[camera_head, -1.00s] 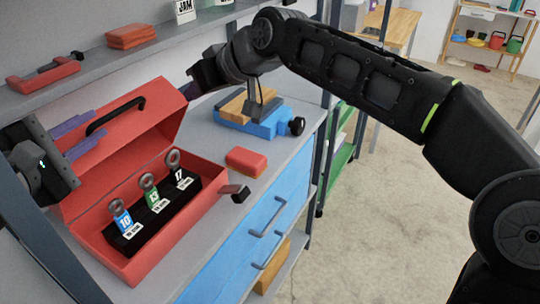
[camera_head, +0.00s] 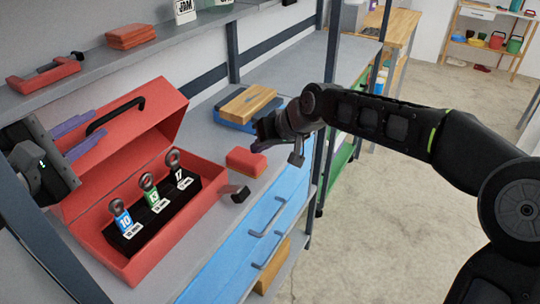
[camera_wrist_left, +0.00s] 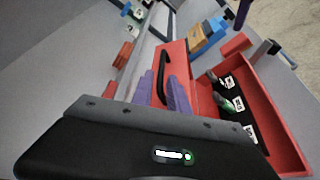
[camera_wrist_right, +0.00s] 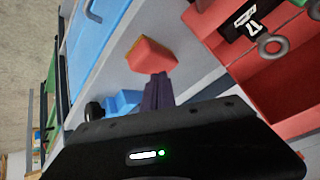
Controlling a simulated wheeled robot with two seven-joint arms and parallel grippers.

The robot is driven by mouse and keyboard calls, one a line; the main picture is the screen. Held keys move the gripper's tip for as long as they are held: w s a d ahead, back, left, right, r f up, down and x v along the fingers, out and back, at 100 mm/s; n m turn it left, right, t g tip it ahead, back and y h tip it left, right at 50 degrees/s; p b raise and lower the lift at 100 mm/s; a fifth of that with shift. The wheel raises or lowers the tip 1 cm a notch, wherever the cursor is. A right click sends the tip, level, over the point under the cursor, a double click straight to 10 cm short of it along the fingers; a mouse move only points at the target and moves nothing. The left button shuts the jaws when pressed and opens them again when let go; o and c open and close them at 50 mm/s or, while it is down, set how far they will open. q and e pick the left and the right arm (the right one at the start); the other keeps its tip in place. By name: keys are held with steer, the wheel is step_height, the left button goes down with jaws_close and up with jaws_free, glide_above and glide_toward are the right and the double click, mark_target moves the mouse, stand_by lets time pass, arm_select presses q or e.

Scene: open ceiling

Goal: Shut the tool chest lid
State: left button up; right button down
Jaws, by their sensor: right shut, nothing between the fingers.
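The red tool chest (camera_head: 196,232) stands on the grey bench with its lid (camera_head: 145,125) raised and leaning back. A black handle (camera_head: 112,116) is on the lid. In the chest, a black holder (camera_head: 155,220) bears three ring-topped tools labelled 10, 13 and 17. My left gripper (camera_head: 82,134) is open beside the lid's left part, its purple fingers apart near the handle. The left wrist view shows the fingers (camera_wrist_left: 162,88) in front of the lid; contact is unclear. My right gripper (camera_head: 258,143) is shut and empty, right of the chest, above the bench.
A blue tool with a wooden block (camera_head: 248,103) is behind my right gripper. A shelf (camera_head: 90,75) runs above the chest. Blue drawers (camera_head: 245,240) are below the bench front.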

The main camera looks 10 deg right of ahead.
steer(key=shift+s+d+f+m, duration=0.2)
steer(key=shift+d+f, duration=0.4)
steer(key=shift+f, duration=0.2)
steer(key=shift+s+d+f+m, duration=0.1)
steer(key=shift+d+f+m, duration=0.1)
steer(key=shift+d+f, duration=0.45)
arm_select(q)
steer(key=shift+c, duration=0.3)
arm_select(e)
steer(key=shift+a+f, duration=0.1)
